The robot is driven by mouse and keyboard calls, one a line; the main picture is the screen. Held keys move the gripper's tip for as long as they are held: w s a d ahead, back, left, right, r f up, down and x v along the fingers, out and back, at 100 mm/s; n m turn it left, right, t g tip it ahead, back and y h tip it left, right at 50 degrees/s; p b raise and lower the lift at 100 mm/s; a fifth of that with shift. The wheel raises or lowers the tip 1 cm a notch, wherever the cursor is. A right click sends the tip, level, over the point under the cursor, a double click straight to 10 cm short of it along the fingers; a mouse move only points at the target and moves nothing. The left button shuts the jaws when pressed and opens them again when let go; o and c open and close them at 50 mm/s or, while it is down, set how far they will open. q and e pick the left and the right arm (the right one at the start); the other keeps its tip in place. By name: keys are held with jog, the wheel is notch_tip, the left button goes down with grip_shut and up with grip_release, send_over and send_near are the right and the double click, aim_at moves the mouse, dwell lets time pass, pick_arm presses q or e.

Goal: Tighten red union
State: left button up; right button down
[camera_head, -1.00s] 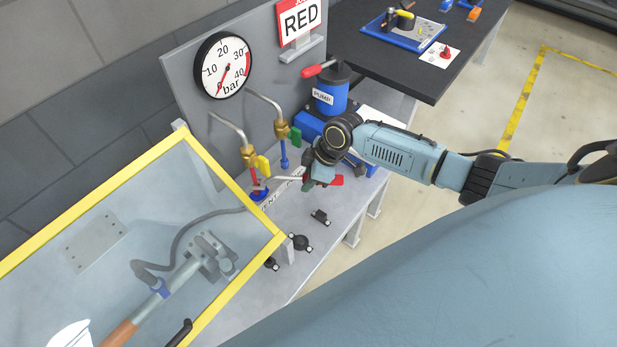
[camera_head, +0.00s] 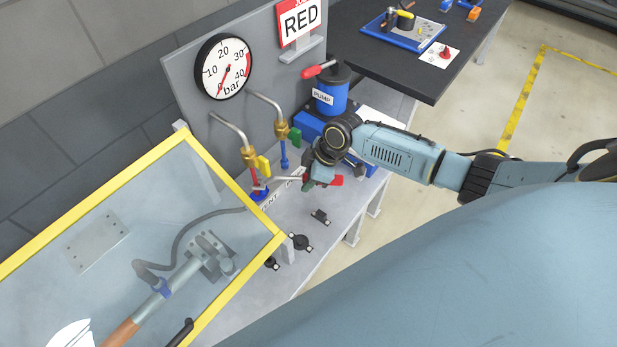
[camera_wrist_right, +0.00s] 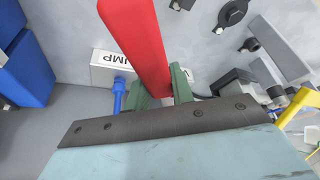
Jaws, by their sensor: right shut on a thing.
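My right gripper (camera_head: 314,179) is shut on a wrench with a red handle (camera_head: 336,181). In the right wrist view the red handle (camera_wrist_right: 148,45) sticks out from between the green fingers (camera_wrist_right: 163,90). The wrench's grey shank (camera_head: 286,180) points left towards the foot of the red line (camera_head: 254,178), which hangs below a brass fitting with a yellow valve handle (camera_head: 262,165). A blue fitting (camera_head: 259,194) is at its foot. The wrench's end is close to this spot; I cannot tell whether it is seated. My left gripper is not in view.
A gauge (camera_head: 223,67) reads near 0 on the grey panel, beside a RED sign (camera_head: 299,20). A second line with a green valve handle (camera_head: 295,137) and the blue pump (camera_head: 331,92) stand right of it. A yellow-framed clear guard (camera_head: 230,208) is at the left.

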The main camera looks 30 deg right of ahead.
jog(key=shift+f+b, duration=0.8)
jog(key=shift+f, duration=0.25)
jog(key=shift+r, duration=0.1)
jog(key=s+a+m+p, duration=0.1)
jog(key=p, duration=0.1)
jog(key=shift+r+p, duration=0.1)
jog(key=shift+p, duration=0.2)
jog(key=s+a+m+t+h+p, duration=0.1)
jog(key=a+m+p, duration=0.1)
jog(key=p, duration=0.2)
jog(key=shift+s, duration=0.4)
jog(key=shift+r+p, duration=0.5)
jog(key=shift+p, duration=0.25)
jog(key=shift+d, duration=0.1)
